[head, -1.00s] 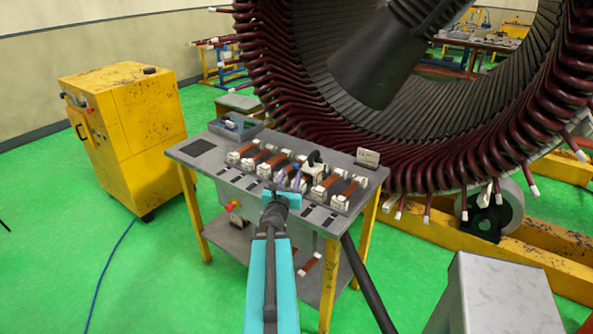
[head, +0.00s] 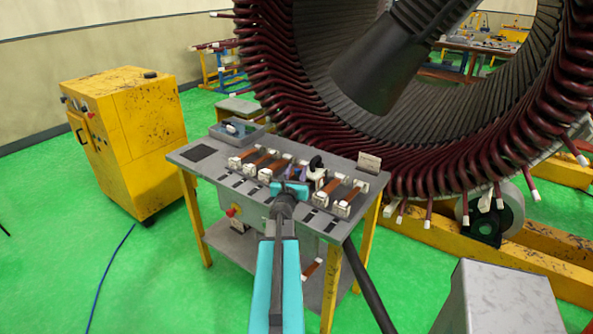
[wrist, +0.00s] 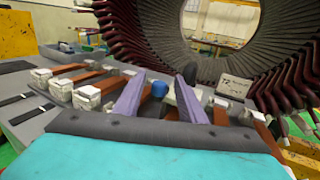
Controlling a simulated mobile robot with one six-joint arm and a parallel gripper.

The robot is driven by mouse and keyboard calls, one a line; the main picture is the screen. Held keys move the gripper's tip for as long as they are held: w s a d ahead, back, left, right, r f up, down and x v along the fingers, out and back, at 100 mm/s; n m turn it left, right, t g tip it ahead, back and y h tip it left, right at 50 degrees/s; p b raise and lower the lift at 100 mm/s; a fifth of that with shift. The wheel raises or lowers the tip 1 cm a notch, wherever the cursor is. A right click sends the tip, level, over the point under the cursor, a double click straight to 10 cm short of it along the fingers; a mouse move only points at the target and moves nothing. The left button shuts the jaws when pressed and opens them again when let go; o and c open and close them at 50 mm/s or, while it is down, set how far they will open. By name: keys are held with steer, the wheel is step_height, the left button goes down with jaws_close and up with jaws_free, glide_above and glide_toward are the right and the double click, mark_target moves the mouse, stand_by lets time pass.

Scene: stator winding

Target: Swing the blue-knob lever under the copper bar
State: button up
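The blue knob (wrist: 159,89) shows in the wrist view between the two purple-grey fingers of my gripper (wrist: 158,94). The fingers are apart, with visible space on both sides of the knob; I cannot tell any contact. The knob's lever is mostly hidden. A copper bar (wrist: 172,113) shows low between the fingers, partly covered by my gripper.
The grey bench (head: 205,169) carries several other copper bars (head: 327,191) in white clamps on both sides. A small sign (head: 369,161) and a grey tray (head: 236,129) stand at its back corners. The large stator (head: 440,165) rises close behind.

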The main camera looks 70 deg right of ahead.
steer(key=shift+w+d, duration=0.15)
steer(key=shift+d, duration=0.25)
